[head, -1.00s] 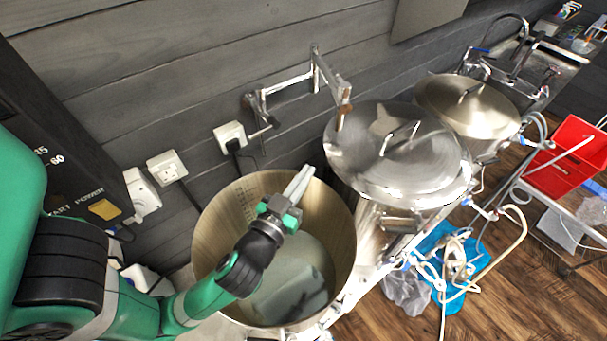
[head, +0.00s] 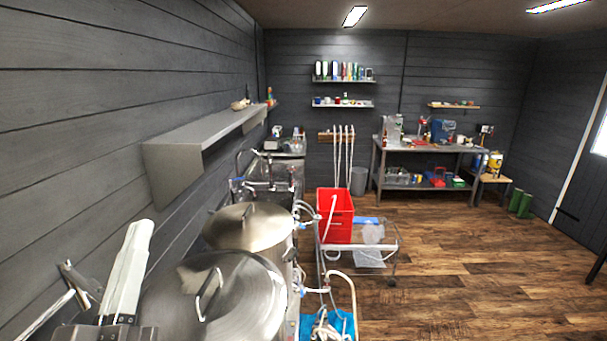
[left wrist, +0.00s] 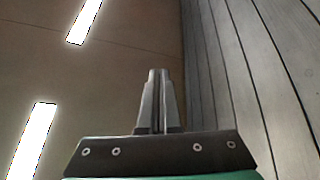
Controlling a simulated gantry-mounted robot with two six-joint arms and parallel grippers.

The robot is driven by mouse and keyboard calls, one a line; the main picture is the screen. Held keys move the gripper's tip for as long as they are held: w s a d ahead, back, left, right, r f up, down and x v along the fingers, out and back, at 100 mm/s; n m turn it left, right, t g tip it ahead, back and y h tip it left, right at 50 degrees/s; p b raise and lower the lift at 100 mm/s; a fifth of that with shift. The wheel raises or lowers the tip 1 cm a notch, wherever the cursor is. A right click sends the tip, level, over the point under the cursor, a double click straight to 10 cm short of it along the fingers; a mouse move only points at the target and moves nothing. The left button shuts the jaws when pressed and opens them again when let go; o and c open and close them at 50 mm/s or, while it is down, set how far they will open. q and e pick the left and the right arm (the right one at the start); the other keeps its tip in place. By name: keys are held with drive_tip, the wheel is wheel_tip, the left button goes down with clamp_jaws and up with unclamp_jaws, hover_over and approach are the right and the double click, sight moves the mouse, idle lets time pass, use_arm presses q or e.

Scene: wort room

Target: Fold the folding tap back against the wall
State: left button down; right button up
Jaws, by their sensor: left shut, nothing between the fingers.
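Part of the folding tap (head: 72,290), a thin metal jointed arm, shows at the lower left of the head view near the dark plank wall. The rest of it is cut off by the frame or hidden by my gripper. My left gripper (head: 138,232) points upward just right of the tap in that view, its pale fingers closed together and empty. I cannot tell whether it touches the tap. In the left wrist view the closed fingers (left wrist: 158,80) point toward the ceiling beside the plank wall, with no tap in sight. My right gripper is in neither view.
A near lidded steel pot (head: 235,300) and a farther one (head: 250,225) stand along the wall. A steel shelf (head: 200,135) juts out above them. Open wooden floor (head: 460,260) lies beyond.

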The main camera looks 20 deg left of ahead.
use_arm(q)
drive_tip(key=s+d+r+m+t+h, duration=0.2)
drive_tip(key=d+r+m+t+h, duration=0.3)
drive_tip(key=d+r+m+h, duration=0.4)
wheel_tip(320, 180, up, 3)
drive_tip(key=m+h, duration=0.2)
drive_tip(key=h, duration=0.1)
drive_tip(key=shift+d+r+t+h, duration=0.2)
drive_tip(key=shift+d+t+h, duration=0.05)
drive_tip(key=shift+t+h, duration=0.05)
